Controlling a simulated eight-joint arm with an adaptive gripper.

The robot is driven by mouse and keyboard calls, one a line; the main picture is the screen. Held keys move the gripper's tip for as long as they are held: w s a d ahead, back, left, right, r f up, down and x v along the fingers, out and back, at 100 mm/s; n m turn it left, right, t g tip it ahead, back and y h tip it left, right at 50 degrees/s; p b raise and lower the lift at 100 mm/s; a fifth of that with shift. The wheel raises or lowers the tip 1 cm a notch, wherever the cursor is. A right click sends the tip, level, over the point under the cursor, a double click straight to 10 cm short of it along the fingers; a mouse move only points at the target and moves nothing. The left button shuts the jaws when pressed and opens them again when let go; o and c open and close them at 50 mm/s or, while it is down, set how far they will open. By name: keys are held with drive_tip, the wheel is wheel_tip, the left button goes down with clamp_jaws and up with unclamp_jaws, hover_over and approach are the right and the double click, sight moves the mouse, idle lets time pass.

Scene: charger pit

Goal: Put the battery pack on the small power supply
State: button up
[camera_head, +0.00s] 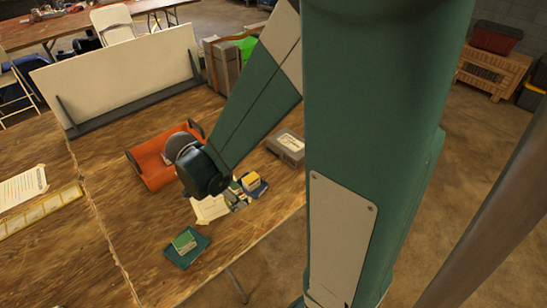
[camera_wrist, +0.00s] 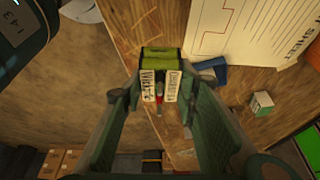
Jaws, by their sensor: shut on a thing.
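My gripper (camera_wrist: 160,98) is shut on a lime-green block with white lettered labels, which looks like the battery pack (camera_wrist: 158,61). In the head view my gripper (camera_head: 238,197) is low by the table's front edge, partly hidden by my dark wrist. A small yellow block (camera_head: 251,181) shows beside it over a blue piece. In the wrist view a blue object (camera_wrist: 215,70) is just right of the held block. A grey box (camera_head: 288,147) stands at the table edge to the right. I cannot tell for sure which object is the small power supply.
An orange open tray (camera_head: 152,174) lies left of my wrist. A green-and-white box (camera_head: 184,241) sits on a teal base (camera_head: 197,249) nearer the front. A paper sheet (camera_head: 205,209) lies by my gripper.

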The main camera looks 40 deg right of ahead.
drive_tip(key=w+d+r+p, duration=0.2)
drive_tip(key=w+d, duration=0.4)
drive_tip(key=d, duration=0.1)
wheel_tip(320, 180, up, 4)
drive_tip(key=n+p, duration=0.2)
drive_tip(key=p, duration=0.2)
hover_over(293, 141)
drive_tip(key=a, duration=0.2)
drive_tip(key=shift+d+r+t, duration=0.1)
drive_tip(key=shift+r+t, duration=0.05)
drive_tip(key=shift+t, duration=0.25)
drive_tip(key=shift+f, duration=3.15)
drive_tip(key=shift+f+b, duration=0.55)
drive_tip(key=shift+f, duration=1.3)
drive_tip(key=shift+f, duration=0.15)
